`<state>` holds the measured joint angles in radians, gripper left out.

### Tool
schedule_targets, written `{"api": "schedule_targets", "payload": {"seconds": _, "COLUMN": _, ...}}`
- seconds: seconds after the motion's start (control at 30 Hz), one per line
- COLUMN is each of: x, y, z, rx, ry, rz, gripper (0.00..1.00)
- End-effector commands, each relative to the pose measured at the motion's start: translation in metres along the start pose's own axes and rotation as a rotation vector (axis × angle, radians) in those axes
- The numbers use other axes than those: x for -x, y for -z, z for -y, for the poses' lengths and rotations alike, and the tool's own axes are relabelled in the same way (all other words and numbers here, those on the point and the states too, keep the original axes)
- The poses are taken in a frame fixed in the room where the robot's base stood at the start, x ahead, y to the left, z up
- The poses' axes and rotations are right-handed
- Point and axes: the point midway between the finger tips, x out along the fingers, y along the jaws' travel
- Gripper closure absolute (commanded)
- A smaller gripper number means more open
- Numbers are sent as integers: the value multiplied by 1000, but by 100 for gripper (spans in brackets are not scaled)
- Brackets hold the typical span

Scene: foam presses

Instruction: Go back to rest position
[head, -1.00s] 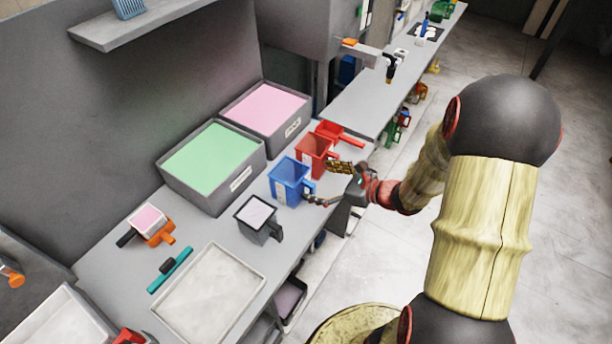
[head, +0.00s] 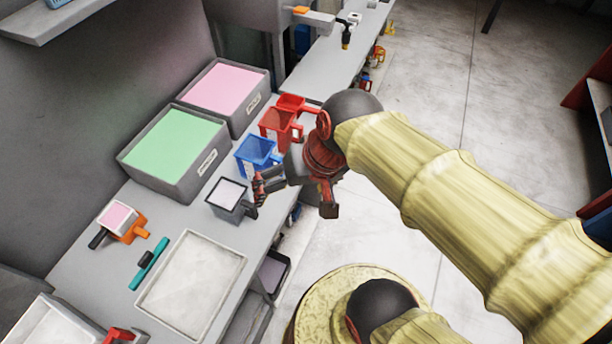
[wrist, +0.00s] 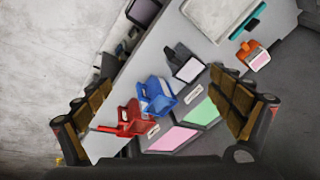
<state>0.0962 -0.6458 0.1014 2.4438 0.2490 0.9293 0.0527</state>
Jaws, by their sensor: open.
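My gripper (head: 260,188) is open and empty at the front edge of the bench. In the head view it appears beside the handle of a dark grey cup (head: 229,194), with my arm reaching in from the right. I cannot tell its exact height there. In the wrist view the two fingers of my gripper (wrist: 165,102) are spread wide, with nothing between the tips. A blue cup (head: 257,153) and a red cup (head: 277,124) stand behind the gripper. The blue cup (wrist: 160,98) and red cup (wrist: 130,117) also show below the wrist camera, apart from the fingers.
A green-filled bin (head: 150,181) and a pink-filled bin (head: 243,121) stand against the wall. Open floor (head: 440,100) lies to the right.

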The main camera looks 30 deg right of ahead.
Motion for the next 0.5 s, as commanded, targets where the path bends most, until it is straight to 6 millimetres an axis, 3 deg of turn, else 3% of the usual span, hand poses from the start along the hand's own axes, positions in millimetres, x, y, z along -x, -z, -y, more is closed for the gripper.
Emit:
{"api": "schedule_targets", "payload": {"seconds": 0.1, "x": 28, "y": 3, "z": -10, "rx": 199, "ry": -84, "rz": -109, "gripper": 7}}
{"api": "schedule_targets", "payload": {"seconds": 0.2, "x": 40, "y": 6, "z": -15, "rx": 281, "ry": -127, "rz": -157, "gripper": 7}}
{"api": "schedule_targets", "payload": {"seconds": 0.5, "x": 44, "y": 7, "z": -18, "rx": 310, "ry": -145, "rz": -171, "gripper": 7}}
